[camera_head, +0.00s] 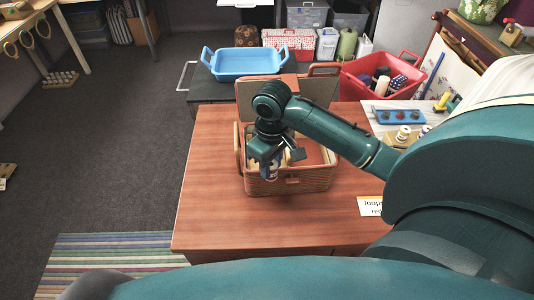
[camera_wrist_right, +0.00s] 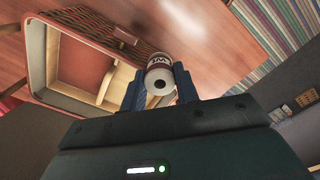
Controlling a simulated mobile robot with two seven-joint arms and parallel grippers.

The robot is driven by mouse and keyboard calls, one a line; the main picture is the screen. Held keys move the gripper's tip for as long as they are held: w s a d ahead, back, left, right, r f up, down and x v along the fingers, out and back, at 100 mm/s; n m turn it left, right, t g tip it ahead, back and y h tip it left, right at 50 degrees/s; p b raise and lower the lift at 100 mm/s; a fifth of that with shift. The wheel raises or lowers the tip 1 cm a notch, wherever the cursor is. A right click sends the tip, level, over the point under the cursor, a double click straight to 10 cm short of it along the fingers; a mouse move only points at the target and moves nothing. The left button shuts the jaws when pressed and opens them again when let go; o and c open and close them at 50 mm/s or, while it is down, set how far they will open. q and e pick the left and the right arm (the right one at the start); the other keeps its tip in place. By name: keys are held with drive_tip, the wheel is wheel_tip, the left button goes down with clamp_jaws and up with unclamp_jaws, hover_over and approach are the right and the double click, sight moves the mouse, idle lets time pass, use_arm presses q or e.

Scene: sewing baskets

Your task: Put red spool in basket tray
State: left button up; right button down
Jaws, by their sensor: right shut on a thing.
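My right gripper (camera_head: 270,168) is shut on a spool (camera_wrist_right: 160,75) with a white end, a dark centre hole and a reddish label band. In the head view the gripper hangs over the front left part of the wicker basket (camera_head: 290,184), and the spool is mostly hidden there. The basket stands open on the wooden table. The basket tray (camera_wrist_right: 107,82), with tan dividers and a reddish floor, shows in the right wrist view, left of the held spool. The spool appears beside the tray's edge; its height above it is unclear. My left gripper is out of view.
A sign (camera_head: 371,206) lies on the table (camera_head: 215,215) to the right. More spools (camera_head: 403,133) stand at the right. The table's front left is clear.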

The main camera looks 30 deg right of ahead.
drive_tip(key=w+d, duration=0.1)
drive_tip(key=w, duration=0.1)
drive_tip(key=w+d+f, duration=0.1)
drive_tip(key=w, duration=0.2)
drive_tip(key=w+d+f, duration=0.1)
drive_tip(key=w+d, duration=0.1)
drive_tip(key=shift+w+f+p, duration=0.15)
drive_tip(key=shift+w+p, duration=0.05)
drive_tip(key=shift+p, duration=0.1)
wheel_tip(320, 180, down, 4)
drive_tip(key=shift+r, duration=0.1)
drive_tip(key=shift+w+f, duration=0.15)
drive_tip(key=shift+f, duration=0.35)
drive_tip(key=shift+f, duration=0.1)
drive_tip(key=c, duration=1.1)
unclamp_jaws()
drive_tip(key=shift+o, duration=0.2)
